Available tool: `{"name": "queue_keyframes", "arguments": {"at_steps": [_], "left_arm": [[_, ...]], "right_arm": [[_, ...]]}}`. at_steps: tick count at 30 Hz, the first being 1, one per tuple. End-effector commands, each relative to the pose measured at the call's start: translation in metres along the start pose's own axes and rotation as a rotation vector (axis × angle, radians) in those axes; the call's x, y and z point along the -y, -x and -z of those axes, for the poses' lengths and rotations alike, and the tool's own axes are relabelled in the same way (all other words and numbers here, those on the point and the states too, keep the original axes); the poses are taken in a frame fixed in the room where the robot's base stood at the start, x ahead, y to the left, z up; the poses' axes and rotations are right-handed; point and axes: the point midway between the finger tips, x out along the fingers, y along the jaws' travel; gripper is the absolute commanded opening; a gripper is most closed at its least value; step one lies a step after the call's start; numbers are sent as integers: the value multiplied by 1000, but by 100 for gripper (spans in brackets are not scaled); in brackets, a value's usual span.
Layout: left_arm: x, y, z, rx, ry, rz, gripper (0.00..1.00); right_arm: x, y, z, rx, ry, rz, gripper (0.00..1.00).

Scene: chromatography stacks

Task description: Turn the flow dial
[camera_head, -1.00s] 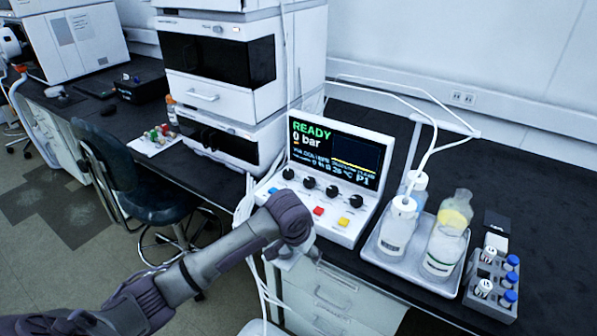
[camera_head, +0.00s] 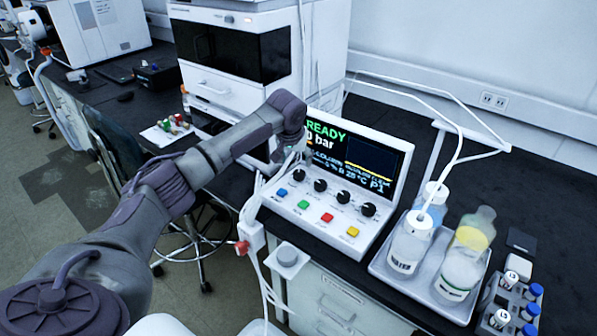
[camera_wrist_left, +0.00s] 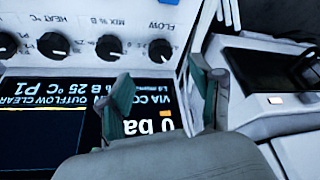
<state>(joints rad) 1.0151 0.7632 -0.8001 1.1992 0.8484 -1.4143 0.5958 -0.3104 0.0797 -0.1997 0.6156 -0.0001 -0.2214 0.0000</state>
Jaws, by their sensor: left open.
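The white control console (camera_head: 262,196) stands on the bench with its screen reading READY and 0 bar. Its black dials sit in a row below the screen. The flow dial (camera_head: 299,175) is the leftmost in the head view; in the left wrist view the picture is inverted and the flow dial (camera_wrist_left: 160,48) sits under the FLOW label. My left gripper (camera_wrist_left: 160,72) is open and empty, its green-padded fingers apart over the screen's edge near the flow dial, not visibly touching it. In the head view my left gripper (camera_head: 291,150) is mostly hidden by its wrist. My right gripper is not in view.
Coloured buttons (camera_head: 327,217) lie in front of the dials. A tray (camera_head: 395,268) with bottles (camera_head: 468,250) and a vial rack (camera_head: 512,305) stand to the right. Tall white instrument modules (camera_head: 235,55) rise behind left. White tubing (camera_head: 461,125) arches over the bench.

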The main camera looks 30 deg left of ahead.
Motion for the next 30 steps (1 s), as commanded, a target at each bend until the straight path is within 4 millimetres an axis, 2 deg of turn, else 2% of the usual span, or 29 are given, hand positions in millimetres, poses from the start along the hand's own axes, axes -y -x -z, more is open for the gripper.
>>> {"name": "queue_keyframes", "arguments": {"at_steps": [1, 6, 12, 17, 24, 26, 30], "left_arm": [[0, -12, -1, 4, 1, 1, 65], [-1, -46, -1, 3, 0, 0, 65], [-1, -73, -1, 2, 0, 0, 65], [0, -80, -1, 1, -2, 0, 65], [0, -81, 0, 0, -2, 0, 65], [0, -81, 0, 0, -2, 0, 59], [0, -81, 0, 0, -2, 0, 35]], "right_arm": [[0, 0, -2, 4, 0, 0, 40], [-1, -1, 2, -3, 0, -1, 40], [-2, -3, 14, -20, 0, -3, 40], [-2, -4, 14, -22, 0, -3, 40], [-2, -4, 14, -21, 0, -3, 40], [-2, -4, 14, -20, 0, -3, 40], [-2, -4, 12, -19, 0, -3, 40]]}}
